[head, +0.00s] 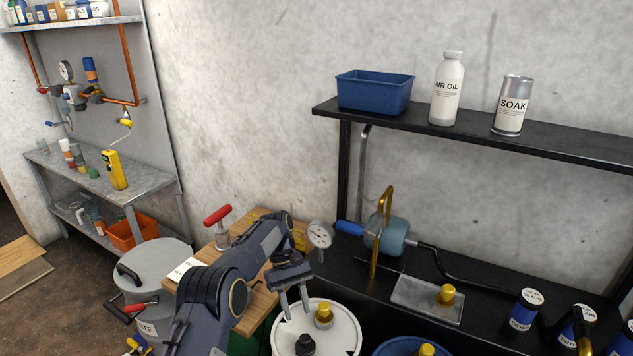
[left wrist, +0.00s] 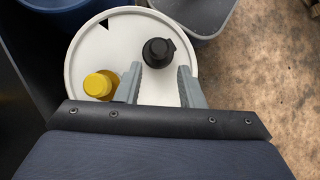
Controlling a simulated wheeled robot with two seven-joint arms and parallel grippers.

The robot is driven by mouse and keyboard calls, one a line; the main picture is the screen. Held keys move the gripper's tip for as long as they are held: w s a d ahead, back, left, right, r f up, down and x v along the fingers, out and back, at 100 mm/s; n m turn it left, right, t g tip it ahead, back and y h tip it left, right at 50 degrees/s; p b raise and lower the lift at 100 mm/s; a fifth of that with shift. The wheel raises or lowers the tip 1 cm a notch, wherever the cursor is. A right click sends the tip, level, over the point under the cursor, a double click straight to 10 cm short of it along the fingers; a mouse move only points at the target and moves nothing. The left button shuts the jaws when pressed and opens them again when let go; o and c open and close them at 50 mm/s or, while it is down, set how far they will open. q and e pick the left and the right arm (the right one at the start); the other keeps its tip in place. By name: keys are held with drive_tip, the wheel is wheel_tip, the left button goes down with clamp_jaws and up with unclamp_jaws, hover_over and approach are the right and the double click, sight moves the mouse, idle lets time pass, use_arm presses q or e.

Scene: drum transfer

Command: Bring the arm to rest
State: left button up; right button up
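My left arm reaches in from the bottom of the head view. My left gripper (head: 294,303) hangs above a white drum lid (head: 342,334), fingers pointing down. In the left wrist view its two fingers (left wrist: 160,85) stand apart with nothing between them. A black cap (left wrist: 158,52) on the lid lies just beyond the fingertips; it also shows in the head view (head: 305,344). A yellow cap (left wrist: 101,85) stands on the same lid beside the left finger. It shows in the head view too (head: 323,314). My right gripper is not in view.
A wooden bench (head: 256,221) with a red-handled tool (head: 218,219) lies behind the arm. A grey waste bin (head: 152,268) stands at left. A black shelf (head: 580,143) and a blue pump (head: 388,237) with gauge (head: 320,235) are behind right. A blue drum (head: 398,346) adjoins the white one.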

use_arm(q)
drive_tip(key=s+a+r+t+h, duration=0.1)
drive_tip(key=s+a+r+t, duration=0.1)
drive_tip(key=s+a+r, duration=0.35)
drive_tip(key=s+a+r+m+t, duration=0.1)
drive_tip(key=s+a+r+t, duration=0.15)
drive_tip(key=r, duration=0.55)
drive_tip(key=s+a+r+t+h, duration=0.1)
drive_tip(key=s+a+r, duration=0.2)
drive_tip(key=a+r, duration=0.25)
drive_tip(key=s+a+r+m+t, duration=0.1)
drive_tip(key=s+r+t, duration=0.25)
drive_tip(key=s, duration=1.05)
drive_tip(key=s+d+f+m+t+y, duration=0.1)
drive_tip(key=s+f+t, duration=0.2)
drive_tip(key=s+f, duration=0.3)
drive_tip(key=s, duration=0.3)
drive_tip(key=shift+m, duration=0.4)
